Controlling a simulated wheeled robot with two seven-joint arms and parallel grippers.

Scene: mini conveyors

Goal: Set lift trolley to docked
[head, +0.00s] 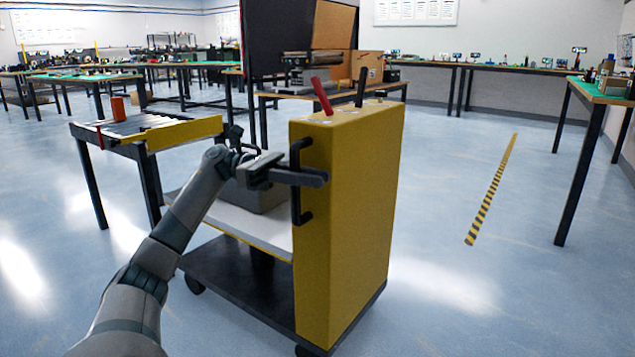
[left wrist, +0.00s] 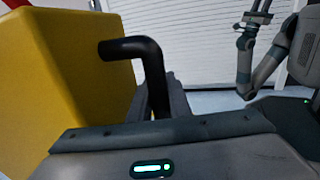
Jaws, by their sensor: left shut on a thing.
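The lift trolley has a tall yellow column (head: 350,220), a white platform (head: 262,232) and a dark wheeled base (head: 235,280). It stands upright on the floor in front of me. A black handle (head: 299,212) is fixed to the column's left side; it also shows in the left wrist view (left wrist: 152,70). My left gripper (head: 308,178) is shut on this handle and partly hides it. A grey box (head: 262,197) sits on the platform, partly behind my gripper. A red lever (head: 321,97) stands on the column's top. My right gripper (left wrist: 257,14) shows small in the left wrist view.
A workbench (head: 395,88) stands behind the trolley. Open floor with a striped strip (head: 490,192) lies to the right.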

